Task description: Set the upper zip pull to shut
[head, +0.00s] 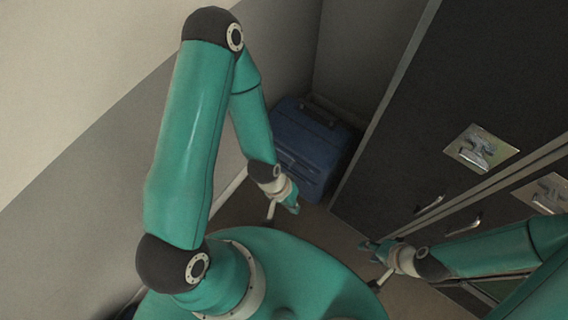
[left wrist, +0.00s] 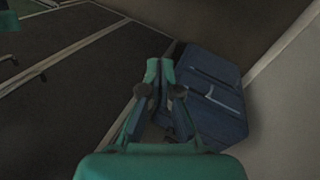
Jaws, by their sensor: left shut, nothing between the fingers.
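A blue case (head: 310,140) stands on the floor in the corner between the grey wall and the dark cabinet. It also shows in the left wrist view (left wrist: 213,82), with light lines across its face. I cannot make out the upper zip pull or its position in either view. My left gripper (head: 294,207) is shut and empty, on the near side of the case in the head view. In the left wrist view its fingertips (left wrist: 166,66) overlap the left side of the case; I cannot tell whether they touch it. My right gripper (head: 372,247) is away from the case, and its fingers are too small to judge.
A dark cabinet (head: 455,85) with metal latches (head: 481,148) and handles (head: 430,205) rises to the right of the case. The grey wall (head: 100,170) bounds the left. A strip of brown floor (head: 325,228) is clear between the grippers.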

